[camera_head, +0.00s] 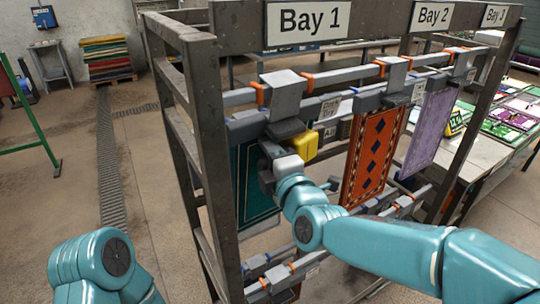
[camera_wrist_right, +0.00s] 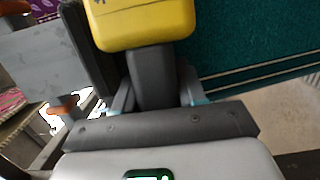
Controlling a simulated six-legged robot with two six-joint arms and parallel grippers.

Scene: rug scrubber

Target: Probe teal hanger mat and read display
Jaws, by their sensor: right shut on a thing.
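The teal mat (camera_head: 250,200) with a thin pale border line hangs under the Bay 1 sign (camera_head: 308,22). It fills the upper right of the right wrist view (camera_wrist_right: 255,40). My right gripper (camera_head: 280,163) is at the mat's upper right and is shut on the dark handle (camera_wrist_right: 153,75) of a yellow probe (camera_head: 304,145). The probe's yellow body (camera_wrist_right: 145,25) is at the top of the wrist view, beside the mat. I cannot tell whether its tip touches the mat. No reading shows on it. My left arm is at lower left, its gripper out of frame.
An orange patterned mat (camera_head: 374,155) and a purple mat (camera_head: 430,130) hang further right on the dark frame. Open floor (camera_head: 160,190) lies left.

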